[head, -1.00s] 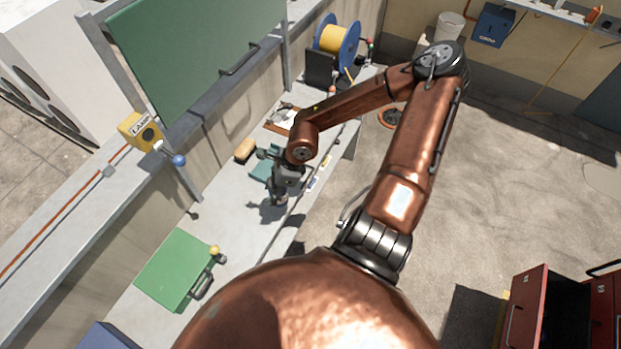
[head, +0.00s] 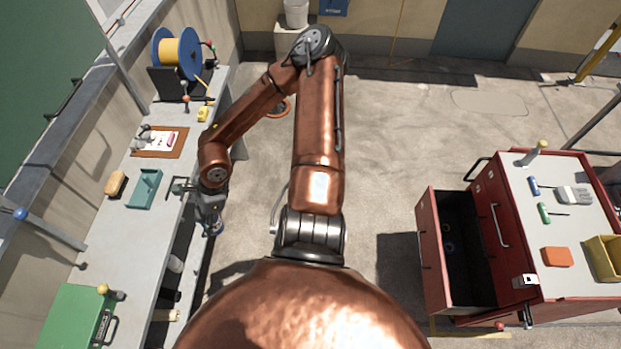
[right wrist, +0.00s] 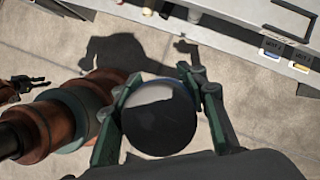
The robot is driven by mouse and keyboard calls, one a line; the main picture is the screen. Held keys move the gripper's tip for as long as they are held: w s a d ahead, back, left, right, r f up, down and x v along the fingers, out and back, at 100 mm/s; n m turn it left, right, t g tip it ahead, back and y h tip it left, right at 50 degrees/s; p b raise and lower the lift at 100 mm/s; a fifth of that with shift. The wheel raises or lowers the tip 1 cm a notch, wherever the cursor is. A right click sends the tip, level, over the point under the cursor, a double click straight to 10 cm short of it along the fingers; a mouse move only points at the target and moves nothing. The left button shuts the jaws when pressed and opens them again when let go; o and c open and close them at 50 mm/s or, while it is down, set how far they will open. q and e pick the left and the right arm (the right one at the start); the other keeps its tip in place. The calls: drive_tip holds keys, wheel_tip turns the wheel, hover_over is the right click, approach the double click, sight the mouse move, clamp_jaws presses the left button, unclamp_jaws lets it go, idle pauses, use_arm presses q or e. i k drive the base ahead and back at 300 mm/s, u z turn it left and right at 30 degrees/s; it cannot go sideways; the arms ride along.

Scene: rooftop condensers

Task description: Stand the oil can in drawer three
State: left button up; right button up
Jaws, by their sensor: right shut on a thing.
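My right gripper (head: 211,208) hangs just off the front edge of the long grey workbench. In the right wrist view, its green-dark fingers close on both sides of a dark round object, which I take to be the oil can (right wrist: 158,118). In the head view only a small bluish part of the can (head: 217,228) shows below the gripper. An open drawer (head: 432,255) sticks out from the left side of a red cabinet; its number cannot be read. A small dark claw at the left edge of the right wrist view seems to be my left gripper (right wrist: 26,88); its jaws are unclear.
The workbench (head: 107,232) carries a teal tray (head: 145,190), a sponge (head: 115,184), a green case (head: 75,318) and a cable reel. Open concrete floor lies between.

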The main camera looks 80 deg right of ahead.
sight(452, 285)
drive_tip(key=k, duration=0.3)
drive_tip(key=z, duration=1.85)
drive_tip(key=i, duration=1.35)
drive_tip(key=z, duration=3.75)
drive_tip(key=k, duration=0.5)
drive_tip(key=u, duration=0.95)
drive_tip(key=i, duration=0.45)
drive_tip(key=z, duration=0.15)
